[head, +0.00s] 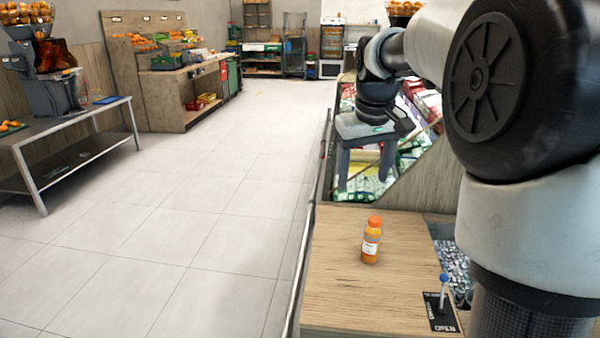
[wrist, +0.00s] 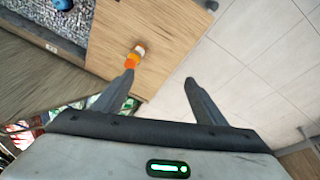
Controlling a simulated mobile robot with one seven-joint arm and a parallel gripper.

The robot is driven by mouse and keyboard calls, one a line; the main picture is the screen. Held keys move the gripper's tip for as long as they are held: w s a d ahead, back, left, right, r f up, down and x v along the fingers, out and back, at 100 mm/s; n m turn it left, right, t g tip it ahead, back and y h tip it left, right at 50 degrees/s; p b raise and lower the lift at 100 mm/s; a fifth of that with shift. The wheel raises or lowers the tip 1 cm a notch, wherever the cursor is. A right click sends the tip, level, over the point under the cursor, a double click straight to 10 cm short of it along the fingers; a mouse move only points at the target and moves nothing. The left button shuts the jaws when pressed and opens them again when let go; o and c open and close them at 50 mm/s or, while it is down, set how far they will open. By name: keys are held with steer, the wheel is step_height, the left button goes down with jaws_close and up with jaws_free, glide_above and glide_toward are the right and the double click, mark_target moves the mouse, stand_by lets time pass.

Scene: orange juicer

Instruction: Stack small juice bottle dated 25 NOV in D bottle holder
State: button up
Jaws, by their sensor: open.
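A small juice bottle (head: 371,241) with orange juice, an orange cap and a white label stands upright on a wooden counter (head: 340,290). The date on its label is too small to read. In the wrist view the bottle (wrist: 135,56) is beyond the tip of the left finger. My gripper (head: 364,188) is open and empty, above and behind the bottle in the head view; its two fingers also show in the wrist view (wrist: 160,80). I cannot make out a bottle holder marked D in either view.
A black plate with a blue-knobbed lever (head: 443,290) sits at the counter's right. Beside it is a grey pebbled inset (head: 452,258). Packaged goods (head: 360,165) lie behind the counter. A juicer table (head: 70,130) stands far left. The tiled floor (head: 200,210) between is clear.

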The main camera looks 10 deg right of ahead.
steer(key=w+d+f+g, duration=0.1)
steer(key=w+d+f, duration=0.5)
steer(key=w, duration=0.1)
steer(key=y, duration=0.1)
glide_toward(378, 219)
steer(key=shift+g, duration=0.3)
steer(key=f+b, duration=0.1)
steer(key=f, duration=0.2)
steer(key=w+f+b, duration=0.1)
steer(key=f, duration=0.3)
steer(key=f+b, duration=0.1)
steer(key=f, duration=0.2)
steer(key=shift+w+a+f, duration=0.2)
steer(key=shift+w+f, duration=0.05)
steer(key=shift+w, duration=0.15)
steer(key=shift+w+a+f+b, duration=0.15)
steer(key=shift+f+b, duration=0.35)
steer(key=shift+f, duration=0.95)
steer(key=shift+w+a+f+b, duration=0.1)
steer(key=shift+f+b, duration=0.4)
steer(key=shift+f, duration=0.95)
steer(key=shift+c, duration=0.4)
steer(key=shift+r, duration=0.1)
steer(key=c, duration=1.4)
